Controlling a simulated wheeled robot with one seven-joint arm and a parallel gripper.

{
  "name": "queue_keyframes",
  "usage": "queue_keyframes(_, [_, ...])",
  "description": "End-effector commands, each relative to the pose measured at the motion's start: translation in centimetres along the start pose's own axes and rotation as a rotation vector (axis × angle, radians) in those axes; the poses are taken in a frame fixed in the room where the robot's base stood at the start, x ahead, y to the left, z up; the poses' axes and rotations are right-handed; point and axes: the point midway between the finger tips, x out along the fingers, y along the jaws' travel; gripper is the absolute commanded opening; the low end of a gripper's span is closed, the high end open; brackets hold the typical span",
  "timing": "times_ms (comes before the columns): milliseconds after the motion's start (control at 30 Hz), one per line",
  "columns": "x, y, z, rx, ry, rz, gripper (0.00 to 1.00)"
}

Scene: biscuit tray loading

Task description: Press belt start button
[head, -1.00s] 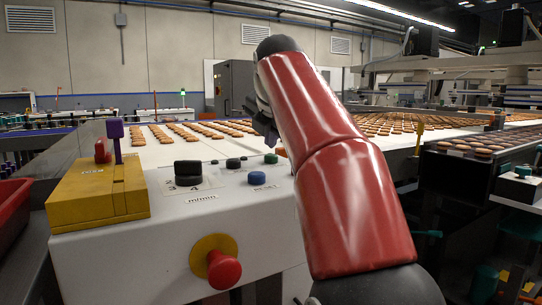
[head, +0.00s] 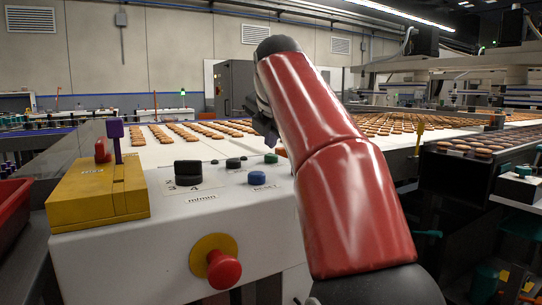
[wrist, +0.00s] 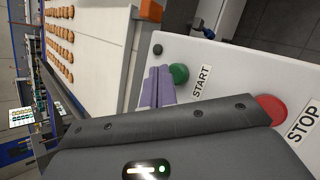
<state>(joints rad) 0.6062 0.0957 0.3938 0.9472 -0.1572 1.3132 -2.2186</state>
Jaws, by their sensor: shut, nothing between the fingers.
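The green START button (wrist: 179,73) stands on a pale panel in the wrist view, with its printed label beside it. The red STOP button (wrist: 272,108) is farther right on the same panel, partly cut off by my gripper's dark body. My gripper (wrist: 158,87) has its purple fingers shut and empty. The fingertips lie just left of the START button in the picture and overlap its edge; I cannot tell whether they touch it.
Rows of biscuits (head: 205,131) lie on the pale belt behind.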

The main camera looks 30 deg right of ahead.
Motion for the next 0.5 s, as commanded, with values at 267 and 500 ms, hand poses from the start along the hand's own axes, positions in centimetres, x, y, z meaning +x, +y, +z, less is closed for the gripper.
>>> queue_keyframes(267, [0.58, -0.43, -0.48, 0.0, 0.001, 0.0, 0.0])
queue_keyframes(500, [0.53, -0.4, -0.42, 0.0, 0.0, 0.0, 0.0])
